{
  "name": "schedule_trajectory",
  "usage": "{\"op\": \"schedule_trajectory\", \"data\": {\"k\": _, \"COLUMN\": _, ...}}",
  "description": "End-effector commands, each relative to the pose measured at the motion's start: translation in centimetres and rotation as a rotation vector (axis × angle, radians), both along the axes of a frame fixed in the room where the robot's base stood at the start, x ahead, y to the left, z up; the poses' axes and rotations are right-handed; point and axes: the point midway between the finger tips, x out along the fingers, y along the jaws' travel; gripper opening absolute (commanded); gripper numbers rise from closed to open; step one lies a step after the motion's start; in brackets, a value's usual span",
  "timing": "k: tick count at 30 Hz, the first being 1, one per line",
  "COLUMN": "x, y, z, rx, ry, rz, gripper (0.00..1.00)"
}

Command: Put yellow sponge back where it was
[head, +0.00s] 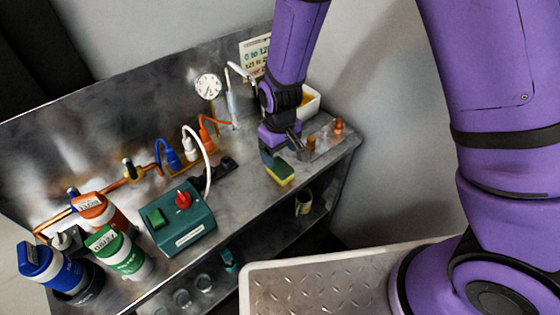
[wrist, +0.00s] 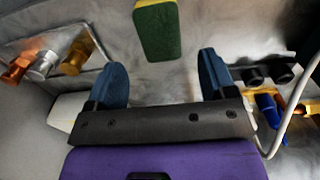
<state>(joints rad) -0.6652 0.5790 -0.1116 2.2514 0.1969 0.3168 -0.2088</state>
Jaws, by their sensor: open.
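The yellow sponge (head: 280,173), with a dark green side, lies on the metal worktop near its front edge, toward the right end. In the wrist view the sponge (wrist: 157,30) lies beyond the fingertips, roughly in line with the gap between them, green side mostly facing the camera. My gripper (wrist: 163,75) is open and empty, its two blue fingers spread wide. In the head view my gripper (head: 281,158) is just behind the sponge, partly hidden by my wrist; I cannot tell whether a finger touches it.
A white container (head: 309,103) stands behind my wrist. Small brass and copper fittings (head: 311,143) are right of my gripper. A teal switch box (head: 180,222) and several labelled bottles (head: 120,252) are at left. A lower shelf holds cups. Worktop between box and sponge is mostly clear.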

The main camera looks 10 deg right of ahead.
Motion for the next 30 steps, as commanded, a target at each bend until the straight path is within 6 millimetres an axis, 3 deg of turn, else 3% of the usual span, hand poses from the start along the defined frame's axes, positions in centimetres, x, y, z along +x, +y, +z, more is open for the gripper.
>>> {"op": "schedule_trajectory", "data": {"k": 3, "x": 0.0, "y": 0.0, "z": 2.1, "rx": 0.002, "ry": -0.002, "rz": 0.002, "gripper": 0.77}}
{"op": "schedule_trajectory", "data": {"k": 9, "x": 0.0, "y": 0.0, "z": 4.4, "rx": 0.001, "ry": -0.002, "rz": 0.002, "gripper": 0.77}}
{"op": "schedule_trajectory", "data": {"k": 22, "x": 0.1, "y": -0.4, "z": 5.9, "rx": 0.008, "ry": -0.006, "rz": -0.009, "gripper": 0.77}}
{"op": "schedule_trajectory", "data": {"k": 26, "x": 0.4, "y": -1.9, "z": 8.9, "rx": 0.034, "ry": -0.025, "rz": -0.047, "gripper": 0.77}}
{"op": "schedule_trajectory", "data": {"k": 30, "x": 0.4, "y": -4.7, "z": 13.8, "rx": 0.072, "ry": -0.061, "rz": -0.108, "gripper": 0.77}}
